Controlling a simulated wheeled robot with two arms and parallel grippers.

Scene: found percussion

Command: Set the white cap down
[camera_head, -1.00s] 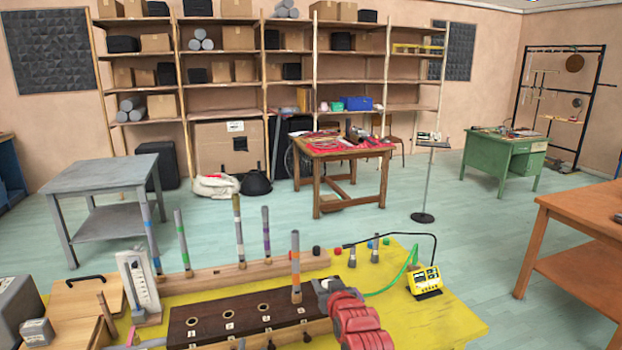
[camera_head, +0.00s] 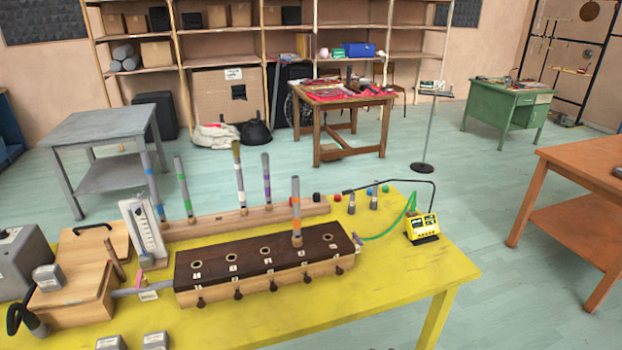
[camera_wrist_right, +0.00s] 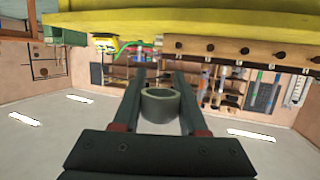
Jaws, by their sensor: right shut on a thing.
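In the right wrist view my right gripper (camera_wrist_right: 160,84) is shut on a short, hollow, round piece, the white cap (camera_wrist_right: 160,106). The head view shows neither gripper and no clear white cap. In it, the yellow table (camera_head: 400,285) carries a dark-topped wooden box (camera_head: 262,262) with a row of holes and front knobs. An orange-banded tube (camera_head: 296,212) stands upright in its right end.
Behind the box, banded tubes (camera_head: 240,180) stand in a wooden rail (camera_head: 250,220). Small coloured caps (camera_head: 337,198) lie right of it, near a yellow meter (camera_head: 422,228) with a green cable. Grey blocks (camera_head: 155,341) sit at the front edge. The table's front right is bare.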

